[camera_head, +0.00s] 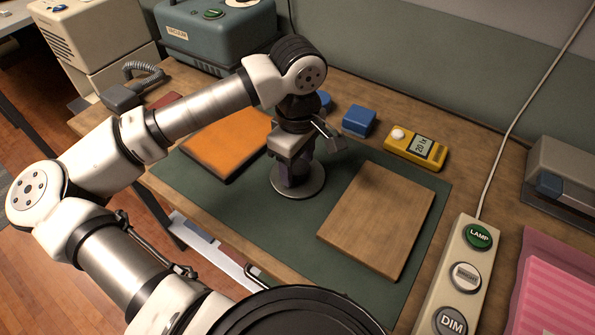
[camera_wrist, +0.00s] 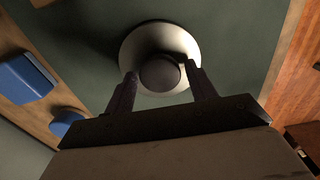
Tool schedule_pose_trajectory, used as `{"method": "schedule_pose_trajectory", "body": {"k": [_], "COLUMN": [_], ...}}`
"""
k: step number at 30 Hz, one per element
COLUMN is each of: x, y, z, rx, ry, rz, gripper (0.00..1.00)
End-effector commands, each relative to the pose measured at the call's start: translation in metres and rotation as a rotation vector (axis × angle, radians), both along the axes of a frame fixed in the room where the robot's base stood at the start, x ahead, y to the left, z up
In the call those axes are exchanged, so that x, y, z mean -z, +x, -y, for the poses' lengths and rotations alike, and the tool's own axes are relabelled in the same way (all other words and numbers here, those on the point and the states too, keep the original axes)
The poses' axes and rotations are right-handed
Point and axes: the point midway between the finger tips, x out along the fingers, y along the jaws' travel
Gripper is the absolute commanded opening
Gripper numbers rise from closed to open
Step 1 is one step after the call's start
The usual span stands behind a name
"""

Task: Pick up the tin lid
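The tin lid is a pale round disc (camera_head: 312,188) lying on the green mat, below my gripper in the head view. In the wrist view the lid (camera_wrist: 185,42) shows from above, with a round grey knob (camera_wrist: 160,74) at its centre. My gripper (camera_wrist: 160,80) is open, pointing down, with one dark finger on each side of the knob. A narrow gap shows between the knob and each finger. In the head view my gripper (camera_head: 296,172) partly hides the knob and the middle of the lid.
The green mat (camera_head: 240,200) also bears an orange pad (camera_head: 225,142) at left and a wooden board (camera_head: 378,218) at right. Behind are a blue block (camera_head: 359,120) and a yellow meter (camera_head: 415,148). A button strip (camera_head: 460,275) stands at right.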

Motion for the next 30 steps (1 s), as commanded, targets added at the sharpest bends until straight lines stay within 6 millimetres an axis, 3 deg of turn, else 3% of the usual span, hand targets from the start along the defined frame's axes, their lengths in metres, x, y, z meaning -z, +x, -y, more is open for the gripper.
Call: {"method": "schedule_pose_trajectory", "body": {"k": [1, 7, 20, 26, 30], "x": [0.0, 0.0, -0.006, -0.03, -0.062], "y": [0.0, 0.0, 0.001, 0.001, 0.001], "z": [0.0, 0.0, 0.0, 0.0, 0.0], "rx": [0.0, 0.0, 0.0, 0.0, 0.0], "ry": [0.0, 0.0, 0.001, 0.003, 0.002], "rz": [0.0, 0.0, 0.003, 0.003, 0.005], "gripper": [0.49, 0.23, 0.22, 0.22, 0.22]}}
